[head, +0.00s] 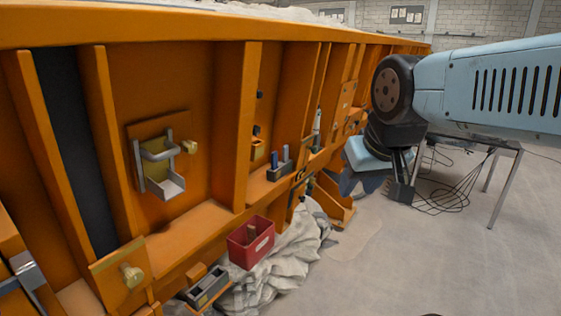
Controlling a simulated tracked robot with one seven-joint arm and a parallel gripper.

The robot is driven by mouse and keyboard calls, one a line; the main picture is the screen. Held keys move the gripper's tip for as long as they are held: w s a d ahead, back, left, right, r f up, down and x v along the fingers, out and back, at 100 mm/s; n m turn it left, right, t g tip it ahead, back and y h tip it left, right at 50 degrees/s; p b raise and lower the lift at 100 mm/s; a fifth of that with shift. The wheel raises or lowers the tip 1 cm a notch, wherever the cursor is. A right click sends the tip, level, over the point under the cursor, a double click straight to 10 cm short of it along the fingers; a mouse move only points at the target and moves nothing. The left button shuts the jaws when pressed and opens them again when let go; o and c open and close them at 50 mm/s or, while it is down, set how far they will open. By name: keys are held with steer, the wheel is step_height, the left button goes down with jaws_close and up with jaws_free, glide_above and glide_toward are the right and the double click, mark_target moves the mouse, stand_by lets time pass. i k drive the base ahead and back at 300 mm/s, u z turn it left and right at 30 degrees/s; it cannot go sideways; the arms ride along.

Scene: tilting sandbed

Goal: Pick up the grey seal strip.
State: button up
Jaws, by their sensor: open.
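I cannot make out the grey seal strip for certain. A dark grey upright band (75,150) runs between two orange ribs at the far left; I cannot tell whether it is the strip. My gripper (387,187) hangs at the right of the orange sandbed wall, pointing down over the floor. It is open, and nothing shows between its fingers. It is far from the dark band and apart from the wall fittings.
The ribbed orange sandbed (185,230) fills the left. It carries a grey metal bracket (160,165) and a ledge holder with blue-topped items (280,165). A red bin (251,243) sits by crumpled pale sheeting (290,255). A table (500,145) with cables stands behind my arm.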

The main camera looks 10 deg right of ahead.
mark_target(285, 148)
steer(key=z, duration=0.05)
steer(key=i, duration=0.15)
steer(key=z, duration=2.45)
steer(key=k, duration=1.3)
steer(key=u, duration=1.1)
steer(key=i, duration=1.3)
steer(key=u, duration=0.05)
